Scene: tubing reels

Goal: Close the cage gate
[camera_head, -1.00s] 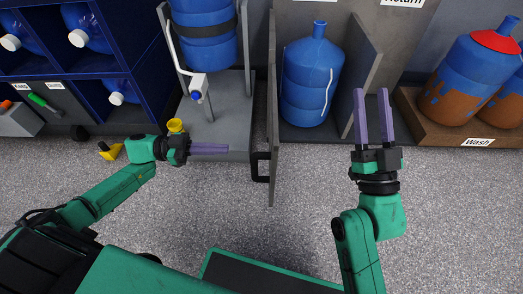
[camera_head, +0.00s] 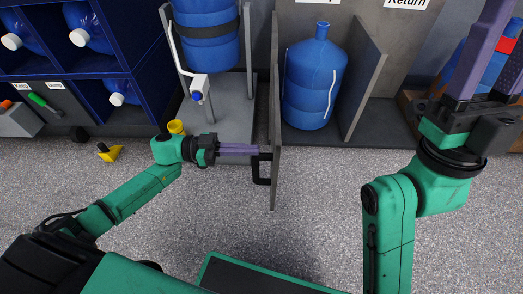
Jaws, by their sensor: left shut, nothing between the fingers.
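The cage gate (camera_head: 275,110) is a thin grey panel seen nearly edge-on. It stands open, jutting out toward me from the left side of a grey bay that holds a blue water jug (camera_head: 313,80). Its black handle (camera_head: 263,170) is on the left face. My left gripper (camera_head: 256,150) is shut and empty, its purple fingers pointing right at the gate just by the handle's upper end. I cannot tell whether the tips touch it. My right gripper (camera_head: 508,30) is open and empty at the upper right, close to the camera, with one finger partly cut off.
Left of the gate, a blue jug (camera_head: 205,40) sits in a stand on a grey base (camera_head: 232,105). A blue shelf (camera_head: 120,60) with jugs is at the left. A yellow item (camera_head: 110,152) lies on the floor. The floor before the bay is clear.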

